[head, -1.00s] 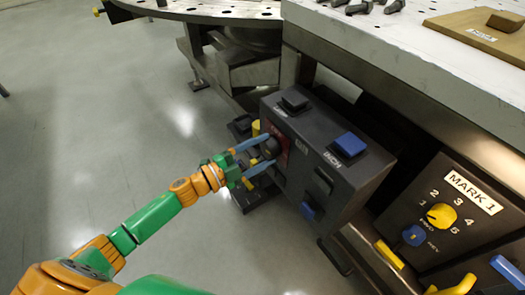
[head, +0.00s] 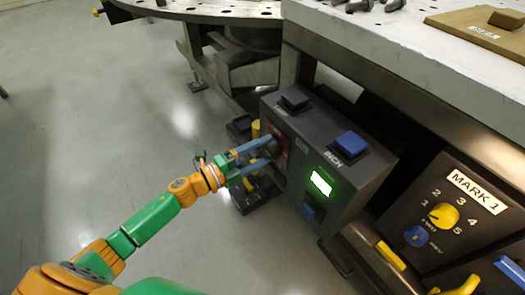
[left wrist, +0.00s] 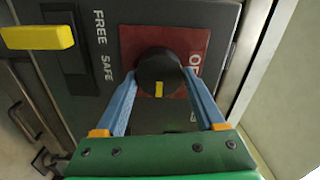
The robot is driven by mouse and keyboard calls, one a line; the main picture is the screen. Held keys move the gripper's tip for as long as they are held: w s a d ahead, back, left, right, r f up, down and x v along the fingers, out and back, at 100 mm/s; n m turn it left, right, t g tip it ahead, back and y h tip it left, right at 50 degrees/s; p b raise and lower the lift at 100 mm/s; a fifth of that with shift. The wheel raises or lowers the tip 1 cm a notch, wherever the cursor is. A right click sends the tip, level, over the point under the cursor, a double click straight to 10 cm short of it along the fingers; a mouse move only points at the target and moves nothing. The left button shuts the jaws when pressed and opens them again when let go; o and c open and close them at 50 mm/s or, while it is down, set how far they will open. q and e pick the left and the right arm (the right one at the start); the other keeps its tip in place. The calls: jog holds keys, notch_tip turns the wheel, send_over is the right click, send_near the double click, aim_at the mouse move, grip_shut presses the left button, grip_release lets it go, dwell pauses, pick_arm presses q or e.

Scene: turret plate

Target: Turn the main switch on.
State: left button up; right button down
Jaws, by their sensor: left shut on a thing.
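The main switch is a dark round knob (left wrist: 158,68) with a yellow mark, on a red plate (left wrist: 192,50) on the side of a dark control box (head: 350,185). In the wrist view the yellow mark points down the picture, towards my gripper's palm. Lettering beginning with "O" shows at the plate's right, the rest hidden by a finger. My left gripper (head: 267,153) is shut on the knob, one blue finger on either side. In the head view the fingers partly hide the knob. A small display (head: 321,183) on the box's front is lit green. My right gripper is out of view.
A yellow lever (left wrist: 38,37) sits by the "FREE" and "SAFE" lettering beside the switch. The box also carries a black button (head: 295,98) and a blue button (head: 351,143). A "MARK 1" panel (head: 460,215) stands at right, below the white-topped table (head: 430,60). Open floor lies left.

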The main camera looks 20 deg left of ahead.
pick_arm(q)
jog(key=o, duration=1.3)
jog(key=shift+o, duration=0.2)
jog(key=v, duration=0.7)
